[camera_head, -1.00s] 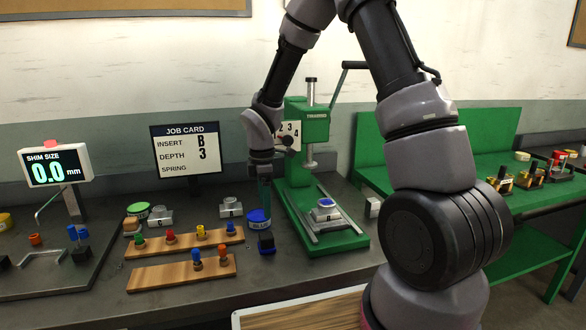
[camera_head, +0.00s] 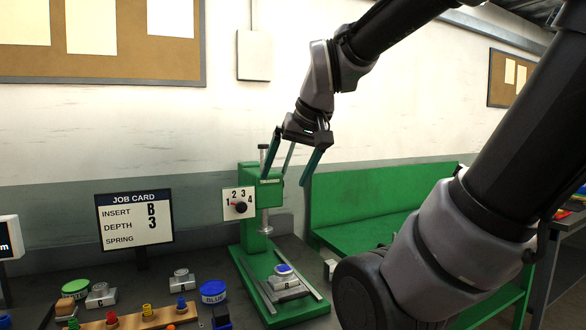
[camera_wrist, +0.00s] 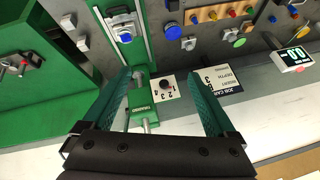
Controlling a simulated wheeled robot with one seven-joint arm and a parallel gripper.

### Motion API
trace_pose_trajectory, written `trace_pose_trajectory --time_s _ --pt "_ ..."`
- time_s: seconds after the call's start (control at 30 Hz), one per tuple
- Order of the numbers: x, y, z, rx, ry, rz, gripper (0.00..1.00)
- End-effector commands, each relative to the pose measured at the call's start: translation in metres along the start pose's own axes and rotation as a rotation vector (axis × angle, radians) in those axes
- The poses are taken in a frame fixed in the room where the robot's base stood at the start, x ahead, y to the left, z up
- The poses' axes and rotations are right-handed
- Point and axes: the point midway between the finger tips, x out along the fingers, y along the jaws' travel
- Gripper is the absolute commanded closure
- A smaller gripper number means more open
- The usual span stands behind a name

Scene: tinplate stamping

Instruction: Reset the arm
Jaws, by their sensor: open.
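My gripper (camera_head: 292,160) is raised in front of the wall, above and just right of the top of the green press (camera_head: 262,208). Its two teal fingers are spread apart with nothing between them. In the wrist view my gripper (camera_wrist: 163,90) is open, with the press (camera_wrist: 141,105) and its numbered dial (camera_wrist: 166,86) showing beyond the fingers. My arm comes in from the upper right.
A metal block with a blue top (camera_head: 285,277) sits on the press base. Left of it are a blue-lidded tin (camera_head: 213,291), a green-lidded tin (camera_head: 75,288) and coloured pegs. The job card (camera_head: 135,220) stands behind. A green bench (camera_head: 370,225) is at right.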

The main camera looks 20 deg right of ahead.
Motion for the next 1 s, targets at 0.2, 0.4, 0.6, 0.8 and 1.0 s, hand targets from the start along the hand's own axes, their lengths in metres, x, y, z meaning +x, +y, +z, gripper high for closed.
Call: trace_pose_trajectory --time_s 0.2,0.4,0.6,0.8,1.0 --pt "-0.02 0.004 0.013 0.148 0.049 -0.041 0.08" --pt "-0.021 0.004 0.014 0.156 0.05 -0.042 0.08" --pt "-0.021 0.004 0.013 0.154 0.05 -0.042 0.08" --pt "-0.021 0.004 0.013 0.153 0.05 -0.042 0.08" --pt "-0.021 0.004 0.013 0.152 0.05 -0.042 0.08"
